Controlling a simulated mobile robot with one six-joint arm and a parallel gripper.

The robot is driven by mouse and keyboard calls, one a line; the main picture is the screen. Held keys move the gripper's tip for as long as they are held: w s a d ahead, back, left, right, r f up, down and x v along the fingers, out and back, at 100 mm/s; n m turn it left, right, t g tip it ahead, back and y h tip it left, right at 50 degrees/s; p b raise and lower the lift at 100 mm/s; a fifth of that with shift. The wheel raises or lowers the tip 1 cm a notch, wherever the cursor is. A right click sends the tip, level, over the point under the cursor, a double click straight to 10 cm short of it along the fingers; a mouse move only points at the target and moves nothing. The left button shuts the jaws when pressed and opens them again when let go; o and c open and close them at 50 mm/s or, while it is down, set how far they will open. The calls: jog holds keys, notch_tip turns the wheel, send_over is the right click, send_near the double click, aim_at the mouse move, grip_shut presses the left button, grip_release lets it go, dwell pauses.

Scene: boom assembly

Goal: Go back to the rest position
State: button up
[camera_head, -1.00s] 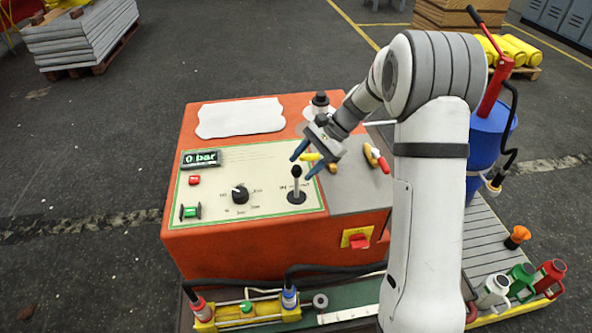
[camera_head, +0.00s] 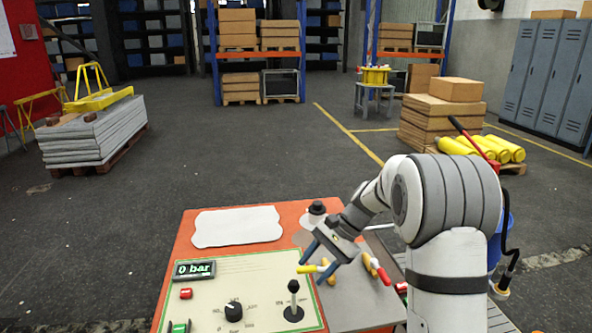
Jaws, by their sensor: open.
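My gripper (camera_head: 318,272) is at the end of my bent arm, above the right part of the orange control box (camera_head: 190,240). Its blue fingers are apart, and it looks empty. A small yellow-tipped item (camera_head: 308,269) shows by the fingers; I cannot tell whether they touch it. The black lever (camera_head: 293,297) stands upright on the panel, just left of and below the fingers. A red-and-yellow tool (camera_head: 376,268) lies on the grey plate right of the gripper.
A blue drum (camera_head: 496,240) with a red hand pump stands behind my arm at the right. A pallet of grey slabs (camera_head: 92,135) stands at left, boxes (camera_head: 440,118) and yellow cylinders (camera_head: 480,148) at the right back. The floor behind the box is clear.

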jog(key=s+d+r+n+t+h+p, duration=0.1)
jog(key=s+d+r+n+t+h, duration=0.1)
jog(key=s, duration=1)
jog(key=s+d+r+n+t+h+p, duration=0.2)
jog(key=s+d+r+n+h, duration=0.3)
jog(key=s, duration=0.8)
jog(key=shift+s+d+r+n+t, duration=0.3)
jog(key=shift+d+r+n+t, duration=0.3)
jog(key=shift+d+r+n, duration=0.4)
dwell(0.3)
